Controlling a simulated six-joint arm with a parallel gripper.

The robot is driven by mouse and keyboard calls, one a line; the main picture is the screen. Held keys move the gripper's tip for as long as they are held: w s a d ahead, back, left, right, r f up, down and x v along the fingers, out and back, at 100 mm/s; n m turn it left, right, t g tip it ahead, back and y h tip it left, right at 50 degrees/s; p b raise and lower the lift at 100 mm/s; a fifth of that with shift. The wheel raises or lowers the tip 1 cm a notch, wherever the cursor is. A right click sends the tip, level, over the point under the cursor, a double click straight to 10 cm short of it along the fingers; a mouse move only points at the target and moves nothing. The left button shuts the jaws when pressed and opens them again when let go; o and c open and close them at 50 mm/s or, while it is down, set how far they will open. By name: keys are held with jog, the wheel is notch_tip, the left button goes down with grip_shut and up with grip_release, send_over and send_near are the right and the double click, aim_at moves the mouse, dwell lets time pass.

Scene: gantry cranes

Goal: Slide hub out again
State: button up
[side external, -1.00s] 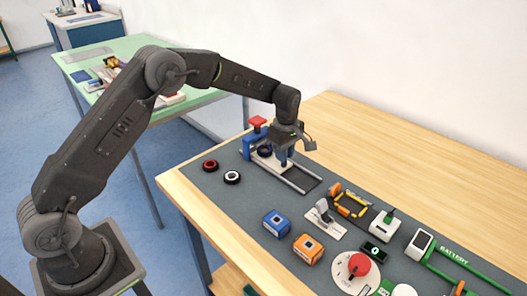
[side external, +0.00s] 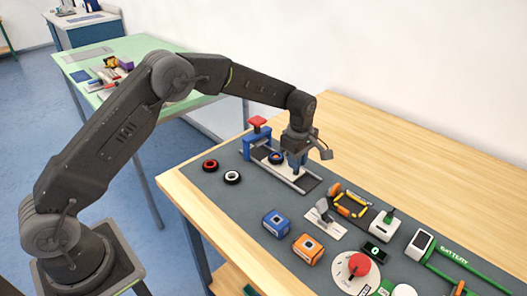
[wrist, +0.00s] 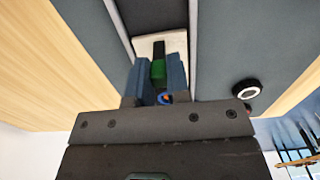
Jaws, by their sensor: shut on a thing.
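The hub, a small blue ring with an orange centre (side external: 276,158), sits on the slide between the rails, just right of the blue gantry press (side external: 262,141) with its red top. Only a sliver of the hub (wrist: 167,98) shows in the wrist view, behind my fingers. My gripper (side external: 297,170) points down over the rails to the right of the hub. In the wrist view my gripper (wrist: 158,80) is shut on the slide's green and black handle (wrist: 158,70), above the pale slide plate (wrist: 172,43). The handle is hidden in the side view.
Blue and orange boxes, a clamp fixture and a red knob stand in front and to the right.

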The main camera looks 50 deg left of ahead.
jog(key=shift+d, duration=1.9)
jog(key=o, duration=0.8)
notch_tip(320, 180, up, 7)
